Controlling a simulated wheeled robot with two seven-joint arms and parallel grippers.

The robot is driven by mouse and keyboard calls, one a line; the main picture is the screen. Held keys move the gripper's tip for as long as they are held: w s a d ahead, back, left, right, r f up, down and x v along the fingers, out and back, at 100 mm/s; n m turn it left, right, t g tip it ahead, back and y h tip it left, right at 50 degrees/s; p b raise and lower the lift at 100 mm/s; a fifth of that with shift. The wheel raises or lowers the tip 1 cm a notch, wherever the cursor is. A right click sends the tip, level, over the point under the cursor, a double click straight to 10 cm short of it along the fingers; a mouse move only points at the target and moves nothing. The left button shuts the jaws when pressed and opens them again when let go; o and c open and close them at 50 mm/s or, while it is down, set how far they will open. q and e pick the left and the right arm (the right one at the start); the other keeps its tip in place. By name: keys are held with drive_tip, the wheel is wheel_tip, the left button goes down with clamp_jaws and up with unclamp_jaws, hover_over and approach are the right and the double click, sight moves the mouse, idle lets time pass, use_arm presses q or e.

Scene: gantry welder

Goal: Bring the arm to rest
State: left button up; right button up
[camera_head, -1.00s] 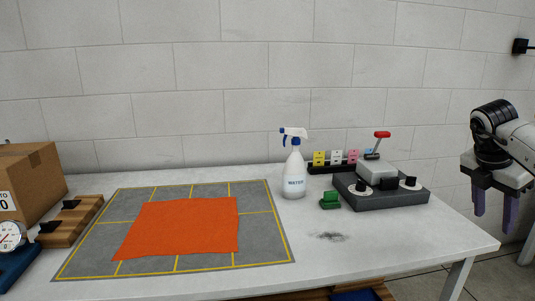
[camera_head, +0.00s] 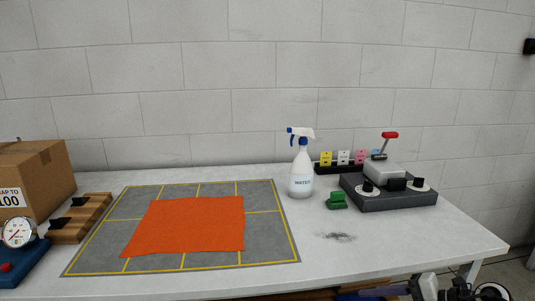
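My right arm is low at the bottom right edge, below the tabletop's front edge. Only a strip of its gripper (camera_head: 385,292) shows, with purple finger surface pointing left, cut off by the bottom of the picture. I cannot tell whether it is open or shut. My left gripper is not in view. An orange cloth (camera_head: 190,225) lies flat on a grey mat with yellow lines (camera_head: 270,250).
On the white table (camera_head: 420,240) stand a spray bottle (camera_head: 301,172), a green block (camera_head: 336,201) and a dark control box with a red-topped lever (camera_head: 390,192). A cardboard box (camera_head: 40,175), wooden rack (camera_head: 90,215) and gauge (camera_head: 18,232) are at left. A dark smudge marks the table's front right.

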drive_tip(key=s+d+f+m+t+h, duration=0.1)
drive_tip(key=s+d+f+m+h, duration=0.35)
drive_tip(key=s+f+m, duration=0.55)
drive_tip(key=s+d+f+m+h, duration=0.4)
drive_tip(key=s+d+f, duration=0.25)
drive_tip(key=s, duration=0.75)
drive_tip(key=s+a+f+m+y, duration=0.1)
drive_tip(key=a+m, duration=0.3)
drive_tip(key=a, duration=0.7)
drive_tip(key=s+a+f+m, duration=0.1)
drive_tip(key=a+m, duration=0.3)
drive_tip(key=a, duration=0.7)
drive_tip(key=shift+s+f+m+t+y, duration=0.2)
drive_tip(key=shift+f+m+t+y, duration=0.05)
drive_tip(key=shift+m+t+y, duration=0.15)
